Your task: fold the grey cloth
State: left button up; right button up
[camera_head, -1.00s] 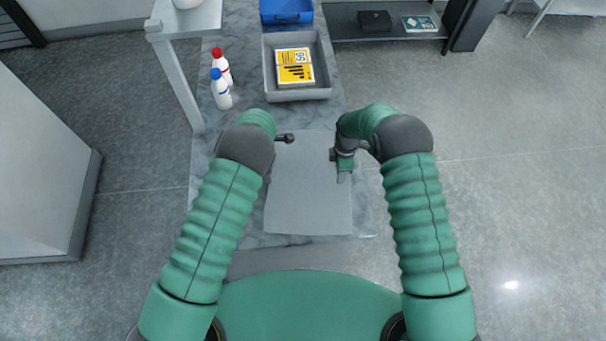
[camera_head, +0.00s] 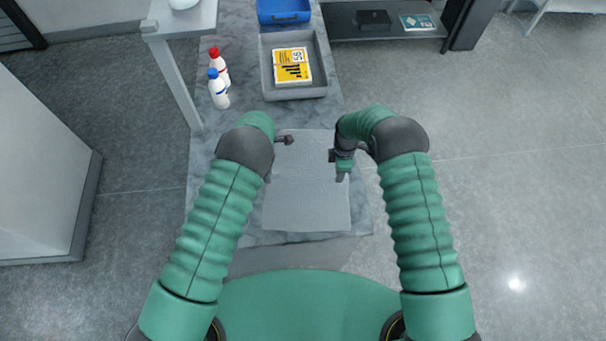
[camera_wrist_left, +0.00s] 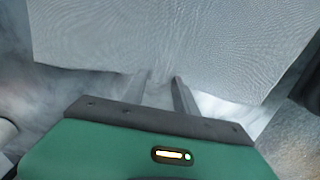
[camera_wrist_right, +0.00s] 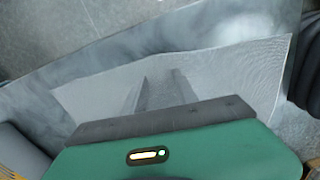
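The grey cloth (camera_head: 305,195) lies flat and spread out on the marble-look table in front of me. My left gripper (camera_head: 287,139) is at the cloth's far left corner. In the left wrist view its two fingers (camera_wrist_left: 156,80) are apart at the cloth's edge, with cloth (camera_wrist_left: 180,35) beyond them. My right gripper (camera_head: 342,170) is over the cloth's right edge. In the right wrist view its fingers (camera_wrist_right: 158,78) are apart, with cloth (camera_wrist_right: 220,75) around and between them. Whether the fingertips touch the cloth cannot be told.
A grey tray (camera_head: 294,93) holding a yellow-labelled pack (camera_head: 292,66) stands beyond the cloth, with a blue box (camera_head: 284,12) behind it. Two white bottles, one red-capped (camera_head: 219,67) and one blue-capped (camera_head: 218,90), stand at the left. Bare marble table (camera_head: 205,165) borders the cloth.

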pick_arm(q)
jog(key=shift+d, duration=0.6)
jog(key=c, duration=0.4)
pick_arm(e)
jog(key=shift+d+f, duration=0.15)
jog(key=shift+d, duration=0.45)
jog(key=c, duration=0.3)
pick_arm(q)
jog(key=shift+a, duration=0.15)
jog(key=shift+c, duration=0.9)
pick_arm(e)
jog(key=shift+s+a, duration=0.1)
jog(key=shift+c, duration=1.4)
pick_arm(q)
jog(key=shift+a, duration=0.35)
grip_shut()
pick_arm(e)
jog(key=shift+a, duration=0.4)
grip_shut()
pick_arm(q)
jog(key=shift+d, duration=0.2)
pick_arm(e)
jog(key=shift+d, duration=0.2)
